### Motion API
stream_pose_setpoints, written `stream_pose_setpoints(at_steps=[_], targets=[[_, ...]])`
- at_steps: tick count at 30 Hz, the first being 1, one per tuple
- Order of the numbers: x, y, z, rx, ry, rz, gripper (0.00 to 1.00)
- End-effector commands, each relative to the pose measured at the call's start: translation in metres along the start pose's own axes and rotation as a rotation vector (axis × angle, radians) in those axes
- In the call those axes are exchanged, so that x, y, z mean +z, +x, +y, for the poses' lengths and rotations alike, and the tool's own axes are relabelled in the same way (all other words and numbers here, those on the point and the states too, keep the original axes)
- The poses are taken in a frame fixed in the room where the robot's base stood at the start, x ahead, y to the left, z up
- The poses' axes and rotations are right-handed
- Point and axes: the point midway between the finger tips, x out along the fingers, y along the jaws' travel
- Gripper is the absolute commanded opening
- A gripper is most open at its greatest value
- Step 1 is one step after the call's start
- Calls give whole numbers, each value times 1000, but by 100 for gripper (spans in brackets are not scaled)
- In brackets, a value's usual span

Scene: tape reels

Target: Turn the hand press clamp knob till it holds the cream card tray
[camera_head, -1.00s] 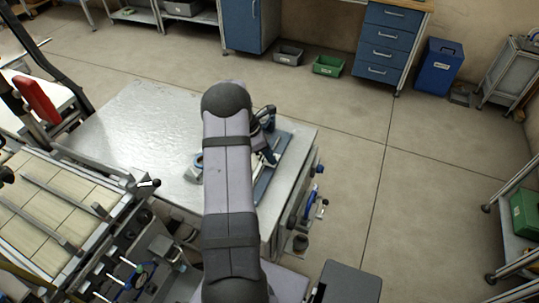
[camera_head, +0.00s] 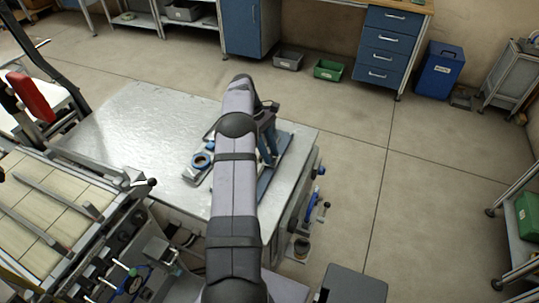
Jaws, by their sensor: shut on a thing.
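A blue-grey upright device (camera_head: 266,135) with a dark top, likely the hand press, stands on the metal table to the right of my arm. A flat blue base (camera_head: 284,158) lies by its foot. My arm runs up the middle of the head view and covers part of the device. My gripper is hidden behind the arm, so its fingers and anything between them do not show. I cannot make out the clamp knob or the cream card tray.
The shiny metal table (camera_head: 130,130) is bare on its left side. Open floor lies to the right, with a blue bin (camera_head: 440,70) at the back.

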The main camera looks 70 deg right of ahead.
Motion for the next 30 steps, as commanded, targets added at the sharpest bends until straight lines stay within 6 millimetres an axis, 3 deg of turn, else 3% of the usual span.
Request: stream_pose_setpoints(at_steps=[12,30], targets=[[0,0,2,-65,158,1,2],[1,0,2,-78,189,0,2]])
